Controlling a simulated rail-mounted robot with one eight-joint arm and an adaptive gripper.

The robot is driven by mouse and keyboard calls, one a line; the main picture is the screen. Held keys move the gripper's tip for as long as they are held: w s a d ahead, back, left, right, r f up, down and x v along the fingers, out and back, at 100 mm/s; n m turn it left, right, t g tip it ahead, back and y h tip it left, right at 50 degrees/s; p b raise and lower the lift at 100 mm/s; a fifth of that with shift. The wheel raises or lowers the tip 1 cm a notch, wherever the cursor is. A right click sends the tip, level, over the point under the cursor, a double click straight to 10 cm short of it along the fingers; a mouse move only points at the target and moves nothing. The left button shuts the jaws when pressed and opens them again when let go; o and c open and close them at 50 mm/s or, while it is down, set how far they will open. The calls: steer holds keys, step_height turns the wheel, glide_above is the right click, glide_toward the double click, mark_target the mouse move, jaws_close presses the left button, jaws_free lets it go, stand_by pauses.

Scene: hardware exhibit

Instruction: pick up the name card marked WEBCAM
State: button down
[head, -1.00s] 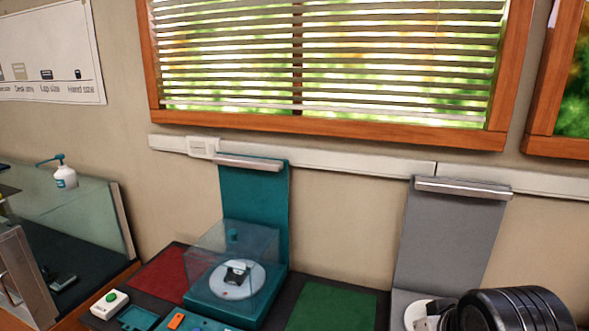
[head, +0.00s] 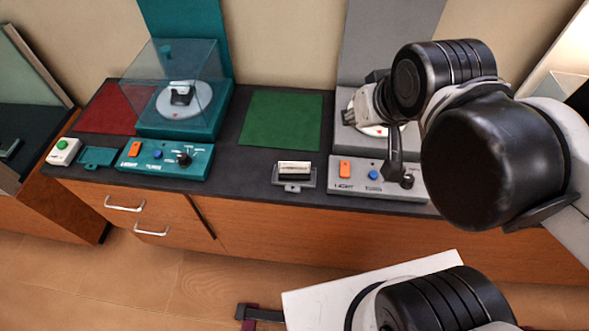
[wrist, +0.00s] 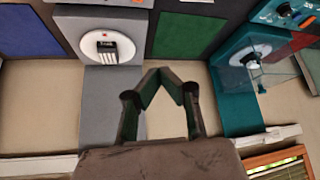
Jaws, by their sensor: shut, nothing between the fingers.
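A small pale card with dark edges (head: 294,168) stands in a grey holder (head: 293,184) at the counter's front edge, left of the grey control panel. Its lettering is too small to read, so I cannot tell whether it says WEBCAM. The card cannot be made out in the wrist view. My gripper (wrist: 160,73) is shut and empty in the wrist view, with its fingertips together. It is apart from the card. In the head view my arm is at the right, over the grey station, and its fingers are hard to make out.
The grey control panel (head: 368,177) has a button and knobs. A teal station (head: 174,125) carries a clear cover over a turntable with a small device (head: 182,93). An empty teal holder (head: 97,157) is at left. The green mat (head: 280,119) and red mat (head: 117,108) are bare.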

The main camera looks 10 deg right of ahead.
stand_by(0.4)
steer(key=c, duration=1.9)
jaws_free()
steer(key=shift+a, duration=0.1)
